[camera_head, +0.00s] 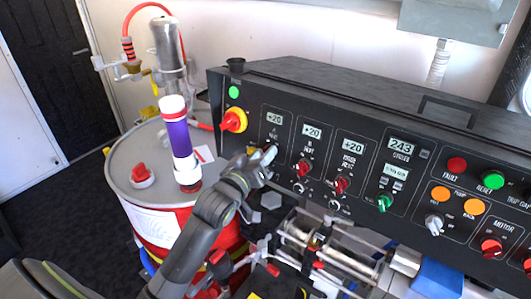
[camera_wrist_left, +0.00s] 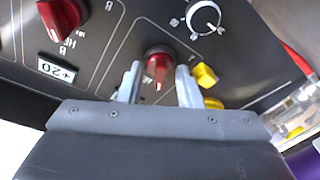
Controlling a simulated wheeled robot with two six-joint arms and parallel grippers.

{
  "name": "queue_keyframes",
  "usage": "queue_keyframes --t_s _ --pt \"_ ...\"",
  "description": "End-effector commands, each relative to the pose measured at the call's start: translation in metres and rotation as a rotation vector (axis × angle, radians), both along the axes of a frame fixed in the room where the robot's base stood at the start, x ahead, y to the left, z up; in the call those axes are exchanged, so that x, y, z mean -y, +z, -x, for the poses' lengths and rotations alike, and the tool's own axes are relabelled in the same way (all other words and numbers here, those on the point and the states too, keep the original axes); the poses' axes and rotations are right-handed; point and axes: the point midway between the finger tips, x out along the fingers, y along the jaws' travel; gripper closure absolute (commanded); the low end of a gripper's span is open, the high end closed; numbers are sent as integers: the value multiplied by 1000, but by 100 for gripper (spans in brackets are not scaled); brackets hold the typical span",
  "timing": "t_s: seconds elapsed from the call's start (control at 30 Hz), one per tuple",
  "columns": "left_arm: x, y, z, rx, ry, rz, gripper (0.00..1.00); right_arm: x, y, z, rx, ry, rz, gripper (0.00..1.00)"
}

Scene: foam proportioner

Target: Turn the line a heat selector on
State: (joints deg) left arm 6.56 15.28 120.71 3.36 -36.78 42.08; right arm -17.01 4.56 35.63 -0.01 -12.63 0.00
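The line A heat selector is a red knob (camera_wrist_left: 158,62) on the black control panel, with a partly covered "A" label beside it in the left wrist view. My left gripper (camera_wrist_left: 160,84) is open, with one finger on each side of this knob; a narrow gap seems to show on each side. In the head view my left gripper (camera_head: 264,156) is at the panel below the leftmost +20 display (camera_head: 274,118) and hides the knob. The B heat knob (camera_wrist_left: 62,16) is beside it and also shows in the head view (camera_head: 304,166). My right gripper is not in view.
A red-and-yellow main switch (camera_head: 234,120) is left of my gripper. A drum (camera_head: 130,185) with a purple-and-white cylinder (camera_head: 178,138) stands left of the panel. Small dials (camera_head: 299,187) are below the heat knobs. Metal pump parts (camera_head: 325,245) lie below the panel.

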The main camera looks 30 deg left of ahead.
Motion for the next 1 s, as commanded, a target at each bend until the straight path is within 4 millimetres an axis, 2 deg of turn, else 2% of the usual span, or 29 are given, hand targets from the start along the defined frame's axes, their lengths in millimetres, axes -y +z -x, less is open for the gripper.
queue_keyframes --t_s 0.13,0.37,0.67,1.0 --pt "0 0 0 0 0 0 68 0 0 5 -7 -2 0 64" --pt "0 0 0 0 0 -1 95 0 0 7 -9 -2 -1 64" --pt "0 0 0 5 -7 -43 95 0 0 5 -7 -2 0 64" --pt "0 0 -1 37 -50 -265 95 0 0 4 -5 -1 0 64"
